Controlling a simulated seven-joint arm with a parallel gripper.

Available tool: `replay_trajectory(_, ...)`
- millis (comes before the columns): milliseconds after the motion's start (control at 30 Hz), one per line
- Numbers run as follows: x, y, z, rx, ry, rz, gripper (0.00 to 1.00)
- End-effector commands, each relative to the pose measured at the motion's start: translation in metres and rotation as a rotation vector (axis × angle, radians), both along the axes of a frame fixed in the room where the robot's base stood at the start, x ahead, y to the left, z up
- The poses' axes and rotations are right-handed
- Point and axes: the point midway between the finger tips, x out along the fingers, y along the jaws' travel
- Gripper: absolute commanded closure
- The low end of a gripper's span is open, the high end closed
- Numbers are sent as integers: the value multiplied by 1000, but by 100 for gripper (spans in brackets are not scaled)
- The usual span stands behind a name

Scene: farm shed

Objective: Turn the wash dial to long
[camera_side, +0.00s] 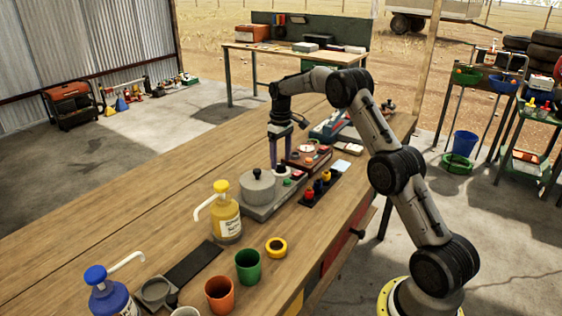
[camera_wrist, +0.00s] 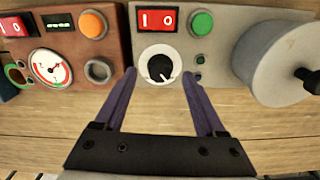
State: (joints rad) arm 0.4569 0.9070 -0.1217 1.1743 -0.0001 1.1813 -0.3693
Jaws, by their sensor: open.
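The wash dial (camera_wrist: 160,66) is a black knob on a round white face, set in the grey unit (camera_wrist: 222,20). In the wrist view, my gripper (camera_wrist: 159,73) is open, with one dark purple finger on each side of the dial's lower part. I see gaps between the fingers and the knob; I cannot tell how high the tips are above the panel. The knob's setting and the face's marks are too small to read. In the side view, my gripper (camera_side: 281,160) points down over the far end of the grey unit (camera_side: 273,207), partly hiding the dial.
On the grey unit are a red switch (camera_wrist: 157,20), a green button (camera_wrist: 201,23) and a lidded drum (camera_wrist: 285,65). A brown unit (camera_wrist: 85,53) with a gauge stands close to the left. A yellow pump bottle (camera_side: 226,217) stands nearby. The table's left side is clear.

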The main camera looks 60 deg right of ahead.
Motion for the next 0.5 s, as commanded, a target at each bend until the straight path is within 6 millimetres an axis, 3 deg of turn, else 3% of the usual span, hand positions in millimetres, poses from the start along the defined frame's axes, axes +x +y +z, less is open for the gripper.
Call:
replay_trajectory(200, 0, 0, -15, 0, 1, 0, 28)
replay_trajectory(467, 0, 0, -16, 0, 1, 0, 28)
replay_trajectory(500, 0, 0, -16, 0, 1, 0, 31)
